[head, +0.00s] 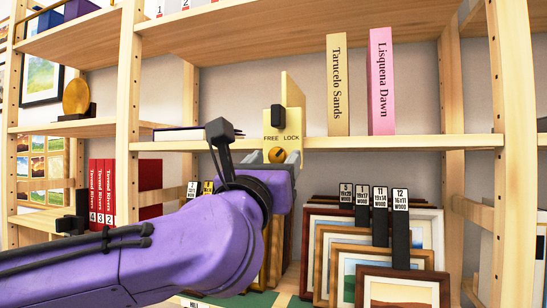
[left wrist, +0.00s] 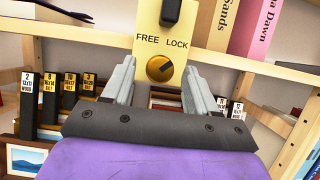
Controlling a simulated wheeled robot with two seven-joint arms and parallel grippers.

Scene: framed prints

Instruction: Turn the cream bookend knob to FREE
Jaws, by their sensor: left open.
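The cream bookend (head: 292,120) stands on the middle shelf, its front plate hanging over the shelf edge; it also shows in the left wrist view (left wrist: 147,48). It has a black grip piece (head: 278,117) above the printed words FREE, on the left, and LOCK, on the right. Below them is the round gold knob (left wrist: 160,68). Its dark slot slants up to the right, toward LOCK. My left gripper (left wrist: 158,83) is open, its fingers on either side below the knob. Whether they touch it I cannot tell. In the head view my wrist and fingers partly cover the knob (head: 277,155).
A tan book (head: 338,85) and a pink book (head: 381,82) stand right of the bookend. A dark flat book (head: 190,134) lies left. Framed prints (head: 375,250) with black tags stand below. Shelf posts (head: 127,110) flank the bay.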

